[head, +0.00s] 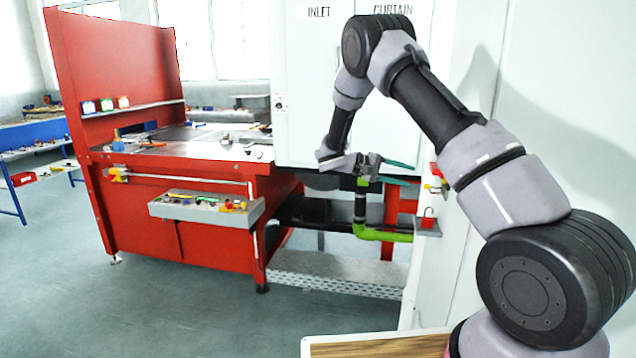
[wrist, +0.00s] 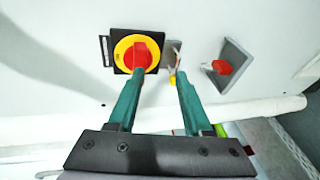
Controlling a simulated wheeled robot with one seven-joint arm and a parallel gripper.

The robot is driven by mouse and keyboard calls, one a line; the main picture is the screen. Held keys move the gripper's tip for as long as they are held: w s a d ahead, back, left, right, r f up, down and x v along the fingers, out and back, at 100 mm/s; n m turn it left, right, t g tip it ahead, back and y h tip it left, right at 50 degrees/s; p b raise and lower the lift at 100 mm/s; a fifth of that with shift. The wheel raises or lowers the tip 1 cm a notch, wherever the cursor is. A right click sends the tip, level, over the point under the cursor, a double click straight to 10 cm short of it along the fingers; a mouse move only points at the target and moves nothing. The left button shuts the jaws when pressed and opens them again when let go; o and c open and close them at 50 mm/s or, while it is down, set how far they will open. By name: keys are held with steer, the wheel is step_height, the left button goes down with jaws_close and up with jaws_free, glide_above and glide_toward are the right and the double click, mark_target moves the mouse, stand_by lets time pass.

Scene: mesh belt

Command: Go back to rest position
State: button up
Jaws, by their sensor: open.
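My gripper (head: 402,173) is at the end of my arm, beside the white cabinet's side face in the head view. In the wrist view, its two teal fingers (wrist: 161,76) are apart with nothing clamped between them. A red rotary knob on a yellow disc (wrist: 124,54) and black plate lies just beyond the fingertips. The left fingertip overlaps the knob's lower end; I cannot tell whether they touch. A small yellow item (wrist: 172,79) hangs at a grey bracket, seen between the fingertips. No separate task object shows.
A red part on a grey bracket (wrist: 221,67) sticks out right of the knob, also seen in the head view (head: 428,220). The white cabinet (head: 310,90), a green pipe (head: 383,235) and a red workbench (head: 190,230) stand nearby. The floor at left is clear.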

steer(key=s+d+r+m+g+y, duration=0.1)
steer(key=s+d+r+y, duration=0.1)
steer(key=s+r+y, duration=0.45)
steer(key=s+a+r+m+t+y, duration=0.1)
steer(key=s+a+r+t+y, duration=0.2)
steer(key=s, duration=0.6)
steer(key=s+a+r+m+t+y, duration=0.1)
steer(key=s+a+r+t+y, duration=0.2)
steer(key=s+r, duration=0.4)
steer(key=s+a+r+m+t+y, duration=0.1)
steer(key=s+a+r+t+y, duration=0.1)
steer(key=s+r, duration=0.4)
steer(key=s+a+y, duration=0.1)
steer(key=s+y, duration=0.1)
steer(key=s, duration=0.3)
steer(key=shift+t+y, duration=0.35)
steer(key=shift+t, duration=0.05)
